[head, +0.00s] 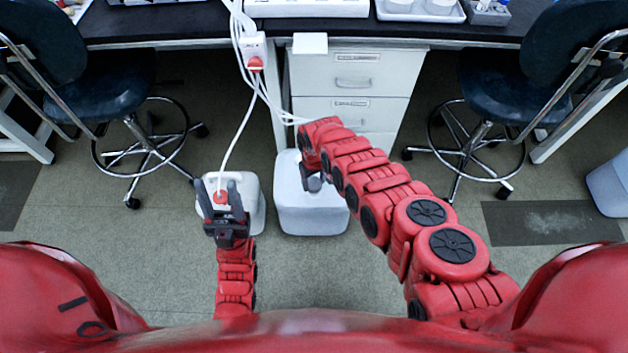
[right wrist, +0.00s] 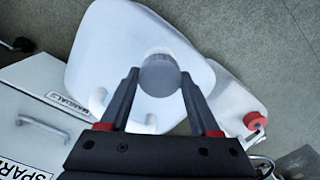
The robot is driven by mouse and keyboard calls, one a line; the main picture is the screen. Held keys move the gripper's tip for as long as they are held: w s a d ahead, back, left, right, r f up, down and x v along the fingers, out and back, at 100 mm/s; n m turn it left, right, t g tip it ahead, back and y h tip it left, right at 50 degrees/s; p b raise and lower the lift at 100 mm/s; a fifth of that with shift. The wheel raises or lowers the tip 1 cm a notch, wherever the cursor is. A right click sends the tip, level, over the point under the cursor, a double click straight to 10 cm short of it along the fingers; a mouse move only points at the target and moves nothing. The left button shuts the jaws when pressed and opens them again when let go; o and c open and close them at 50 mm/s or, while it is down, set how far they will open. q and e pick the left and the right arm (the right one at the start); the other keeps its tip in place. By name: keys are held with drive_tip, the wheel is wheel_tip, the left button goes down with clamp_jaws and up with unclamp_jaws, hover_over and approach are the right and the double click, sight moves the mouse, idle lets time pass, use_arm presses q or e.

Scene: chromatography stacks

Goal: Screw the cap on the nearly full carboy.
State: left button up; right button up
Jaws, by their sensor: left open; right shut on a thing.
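A white carboy (head: 310,208) stands on the floor in front of the drawer cabinet, and it fills much of the right wrist view (right wrist: 110,45). My right gripper (head: 312,182) is shut on a grey round cap (right wrist: 159,76) at this carboy's neck. Whether the cap's threads are engaged cannot be told. A second white carboy (head: 252,203) stands to its left, with a red cap (head: 220,197) and a white tube. My left gripper (head: 216,182) is open over the second carboy, with the red cap showing between its fingers. The liquid levels cannot be made out.
The white drawer cabinet (head: 350,78) stands right behind the carboys under the dark bench (head: 180,22). White cables and tubing hang from the bench near a power strip (head: 254,50). Chairs stand left (head: 95,90) and right (head: 490,95). Floor between is clear.

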drive_tip(key=shift+f+b, duration=0.55)
drive_tip(key=shift+f, duration=0.15)
drive_tip(key=shift+f, duration=0.1)
drive_tip(key=shift+f+b, duration=0.5)
drive_tip(key=shift+b, duration=0.15)
drive_tip(key=o, duration=1.4)
drive_tip(key=c, duration=1.5)
drive_tip(key=shift+s+m, duration=0.1)
drive_tip(key=shift+m, duration=0.7)
drive_tip(key=m, duration=0.5)
drive_tip(key=shift+f+m, duration=0.1)
drive_tip(key=shift+m, duration=0.3)
drive_tip(key=m, duration=0.3)
drive_tip(key=shift+m+b, duration=0.4)
drive_tip(key=m, duration=0.2)
drive_tip(key=shift+m, duration=0.3)
